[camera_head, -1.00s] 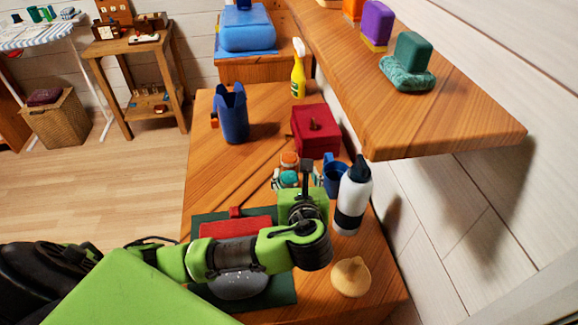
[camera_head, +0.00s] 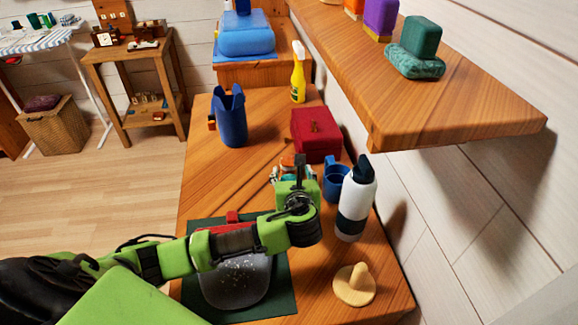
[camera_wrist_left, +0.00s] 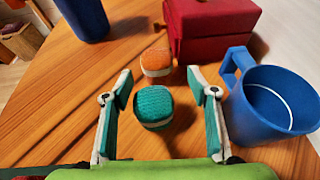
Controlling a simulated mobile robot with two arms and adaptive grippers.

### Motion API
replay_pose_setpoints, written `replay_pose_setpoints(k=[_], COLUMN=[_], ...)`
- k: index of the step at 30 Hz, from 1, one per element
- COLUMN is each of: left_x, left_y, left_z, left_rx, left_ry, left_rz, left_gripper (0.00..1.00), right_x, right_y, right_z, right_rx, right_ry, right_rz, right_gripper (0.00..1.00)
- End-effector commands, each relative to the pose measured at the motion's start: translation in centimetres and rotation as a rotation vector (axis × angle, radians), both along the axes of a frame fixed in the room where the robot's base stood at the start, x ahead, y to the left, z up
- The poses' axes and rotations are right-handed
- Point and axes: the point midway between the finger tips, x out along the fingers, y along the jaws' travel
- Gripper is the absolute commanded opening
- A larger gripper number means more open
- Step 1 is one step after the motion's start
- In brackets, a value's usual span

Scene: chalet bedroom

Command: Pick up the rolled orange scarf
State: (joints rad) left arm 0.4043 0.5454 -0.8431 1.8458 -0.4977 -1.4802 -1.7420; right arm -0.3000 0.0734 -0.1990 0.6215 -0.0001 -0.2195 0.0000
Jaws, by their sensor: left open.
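A small orange roll with a pale lower band (camera_wrist_left: 156,62), which looks like the orange scarf, stands on the wooden table. A teal roll (camera_wrist_left: 153,106) stands just in front of it. My left gripper (camera_wrist_left: 160,84) is open, with one finger on each side of the teal roll and the orange roll just beyond the fingertips. In the head view my left gripper (camera_head: 292,172) mostly hides both rolls. I see no contact between the fingers and either roll. My right gripper is not in view.
A blue mug (camera_wrist_left: 270,103) stands close to the right finger. A red box (camera_head: 316,134) is just behind the rolls. A white bottle (camera_head: 355,200), a blue pitcher (camera_head: 230,118) and a yellow spray bottle (camera_head: 298,75) stand around. A wall shelf (camera_head: 440,85) overhangs at right.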

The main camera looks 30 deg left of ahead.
Motion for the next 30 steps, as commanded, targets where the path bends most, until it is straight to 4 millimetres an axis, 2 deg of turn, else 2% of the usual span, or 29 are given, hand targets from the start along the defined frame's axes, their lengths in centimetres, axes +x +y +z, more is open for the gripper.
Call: replay_pose_setpoints(k=[5,9,18,21,23,30], left_x=[1.9,3.2,3.5,3.5,3.5,3.5], left_y=[1.9,2.5,2.7,2.7,2.7,2.7], left_z=[-0.8,-1.5,-1.7,-1.7,-1.7,-1.7], left_rx=[0.003,0.001,0.000,0.000,0.001,0.001], left_ry=[0.001,0.000,0.000,0.000,0.001,0.001], left_rz=[0.004,0.002,0.000,0.001,0.001,0.001], left_gripper=[0.53,0.53,0.53,0.27,0.14,0.14], right_x=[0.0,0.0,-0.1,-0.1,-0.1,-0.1], right_y=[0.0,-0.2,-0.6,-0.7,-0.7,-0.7], right_z=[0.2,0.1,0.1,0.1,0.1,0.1], right_rx=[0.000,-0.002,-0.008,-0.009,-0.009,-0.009], right_ry=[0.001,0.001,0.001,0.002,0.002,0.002], right_rz=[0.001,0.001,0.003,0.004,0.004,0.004], right_gripper=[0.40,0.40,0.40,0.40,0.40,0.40])
